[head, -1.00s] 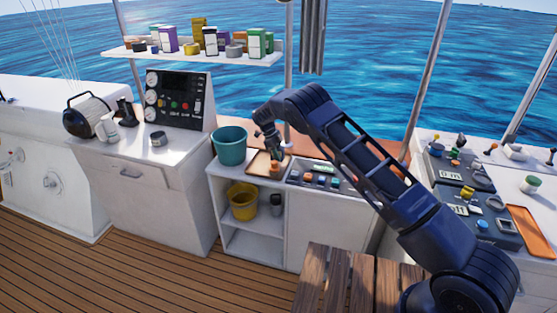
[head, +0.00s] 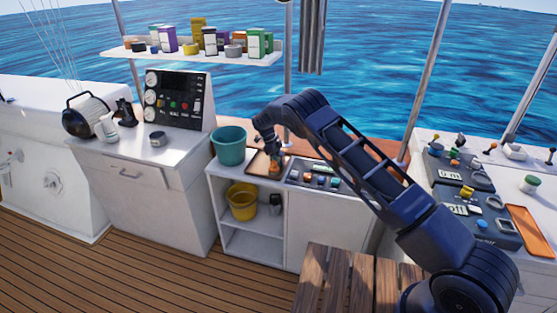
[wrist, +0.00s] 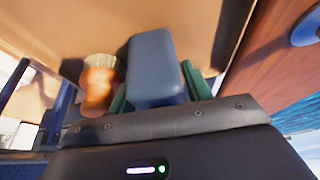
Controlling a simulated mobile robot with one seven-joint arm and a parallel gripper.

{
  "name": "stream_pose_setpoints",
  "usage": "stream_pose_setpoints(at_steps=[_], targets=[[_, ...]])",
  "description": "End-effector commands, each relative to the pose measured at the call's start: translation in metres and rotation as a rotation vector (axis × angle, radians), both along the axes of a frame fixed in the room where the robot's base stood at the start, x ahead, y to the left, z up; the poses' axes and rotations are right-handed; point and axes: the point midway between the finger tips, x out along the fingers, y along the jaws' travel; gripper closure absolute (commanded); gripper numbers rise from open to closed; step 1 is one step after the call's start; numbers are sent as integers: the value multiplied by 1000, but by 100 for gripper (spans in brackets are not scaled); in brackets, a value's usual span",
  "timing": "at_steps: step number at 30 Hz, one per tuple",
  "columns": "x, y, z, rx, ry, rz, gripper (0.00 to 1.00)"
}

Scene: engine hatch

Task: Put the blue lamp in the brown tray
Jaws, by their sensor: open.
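The brown tray (head: 254,167) lies on the low white cabinet, right of a teal bucket. My gripper (head: 273,161) is over the tray, pointing down. In the wrist view, my gripper's green fingers (wrist: 158,88) stand apart on either side of a blue block with rounded edges, which looks like the blue lamp (wrist: 153,65). The tray's brown surface (wrist: 195,25) fills the background behind it. I cannot tell whether the lamp touches the tray floor. In the head view the lamp is not clearly visible behind my gripper.
An orange item with a pale top (wrist: 98,82) is close left of the lamp in the wrist view. The teal bucket (head: 229,146) stands left of the tray. A grey tray of small coloured items (head: 316,176) is to its right. A yellow bucket (head: 242,202) is on the shelf below.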

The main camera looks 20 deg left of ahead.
Motion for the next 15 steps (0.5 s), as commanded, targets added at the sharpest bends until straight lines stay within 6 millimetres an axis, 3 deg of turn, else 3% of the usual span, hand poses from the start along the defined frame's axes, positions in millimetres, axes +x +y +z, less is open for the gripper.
stream_pose_setpoints(at_steps=[5, 15], targets=[[0, 8, 19, 2, -2, 1, 51], [1, 33, 79, 2, -2, 1, 51]])
